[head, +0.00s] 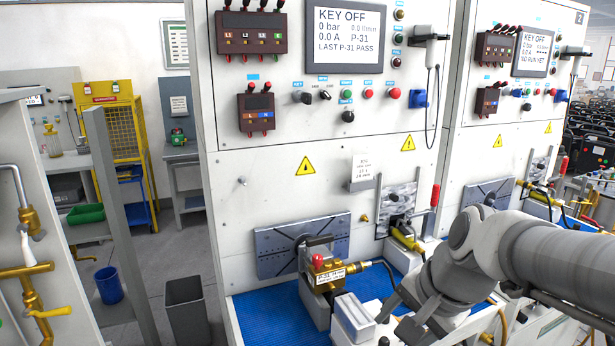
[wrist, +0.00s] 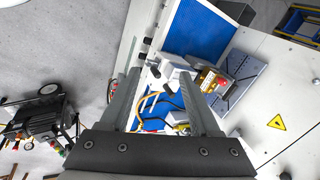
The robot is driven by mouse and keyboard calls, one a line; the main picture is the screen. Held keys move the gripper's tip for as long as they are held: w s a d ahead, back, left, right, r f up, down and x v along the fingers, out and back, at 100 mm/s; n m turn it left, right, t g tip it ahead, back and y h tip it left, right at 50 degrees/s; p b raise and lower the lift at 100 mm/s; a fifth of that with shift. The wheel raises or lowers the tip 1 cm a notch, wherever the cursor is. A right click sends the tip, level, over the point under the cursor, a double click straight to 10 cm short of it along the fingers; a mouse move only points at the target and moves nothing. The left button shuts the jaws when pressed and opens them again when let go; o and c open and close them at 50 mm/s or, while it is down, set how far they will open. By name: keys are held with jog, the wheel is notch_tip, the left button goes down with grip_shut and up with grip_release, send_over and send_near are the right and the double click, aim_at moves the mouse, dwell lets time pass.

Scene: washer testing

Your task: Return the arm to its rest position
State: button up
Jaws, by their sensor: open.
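My arm (head: 535,250) reaches in from the right edge of the head view, over the front of the test bench. My gripper (head: 401,315) is low at the bench's front. In the wrist view my gripper (wrist: 163,78) has its two fingers well apart, with nothing between them.
A grey block (head: 354,315) stands close to my gripper's left. Blue matting (head: 262,318) covers the bench top. The upright panel's screen (head: 345,37) reads KEY OFF and LAST P-31 PASS. A dark bin (head: 187,308) stands left on the floor. A black cart (wrist: 42,122) shows in the wrist view.

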jog(key=s+n+t+h+b, duration=0.1)
jog(key=s+n+h+b, duration=0.1)
jog(key=s+n, duration=0.7)
jog(key=shift+d+n, duration=0.15)
jog(key=shift+n, duration=0.45)
jog(key=shift+s, duration=0.1)
